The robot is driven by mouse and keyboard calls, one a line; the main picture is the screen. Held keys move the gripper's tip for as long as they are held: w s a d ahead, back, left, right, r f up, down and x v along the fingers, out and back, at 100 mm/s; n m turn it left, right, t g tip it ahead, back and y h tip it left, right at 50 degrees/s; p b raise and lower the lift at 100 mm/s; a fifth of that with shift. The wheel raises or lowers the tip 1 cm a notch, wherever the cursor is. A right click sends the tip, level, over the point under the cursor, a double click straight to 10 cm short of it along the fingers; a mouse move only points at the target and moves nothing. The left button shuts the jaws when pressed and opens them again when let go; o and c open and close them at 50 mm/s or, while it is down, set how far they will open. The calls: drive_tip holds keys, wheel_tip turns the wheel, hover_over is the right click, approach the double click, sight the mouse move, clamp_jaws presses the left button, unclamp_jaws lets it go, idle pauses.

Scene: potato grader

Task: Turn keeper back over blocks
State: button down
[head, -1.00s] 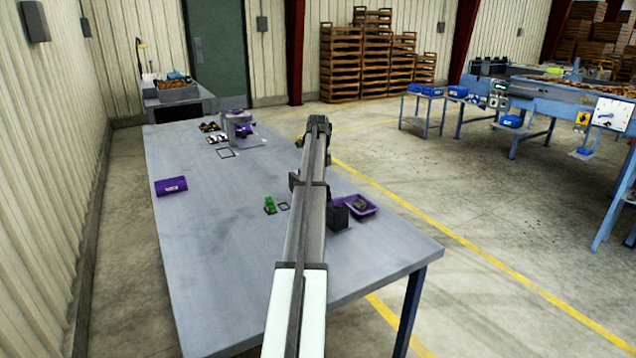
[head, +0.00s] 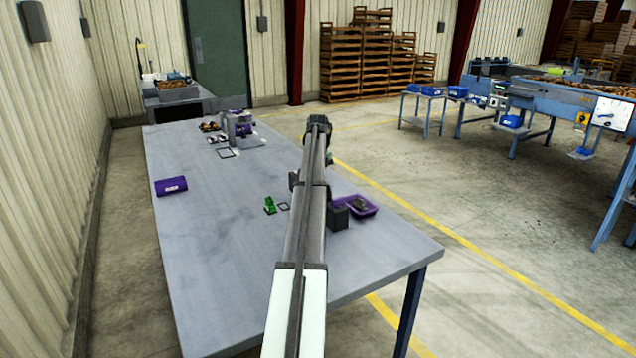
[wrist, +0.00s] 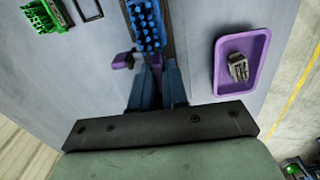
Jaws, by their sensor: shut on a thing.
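In the wrist view, my gripper (wrist: 154,80) points down at a narrow dark holder with a row of blue studded blocks (wrist: 145,22). A purple part with a knob (wrist: 123,61), which looks like the keeper, reaches from the left to between my fingers. The gripper is shut on it at the near end of the block row. The fingers hide part of the keeper, so I cannot tell its exact angle. In the head view, my arm hides the gripper and keeper; a dark grey block (head: 339,218) shows just right of the arm.
A purple tray (wrist: 219,80) holding a grey piece (wrist: 238,67) lies to the right. A green part (wrist: 46,15) and a black square outline (wrist: 87,10) lie left. A purple box (head: 171,186) and a grey fixture (head: 238,127) stand farther off. The table's left middle is clear.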

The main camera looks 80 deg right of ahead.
drive_tip(key=c, duration=1.5)
unclamp_jaws()
drive_tip(key=shift+f, duration=0.15)
drive_tip(key=shift+r, duration=2.6)
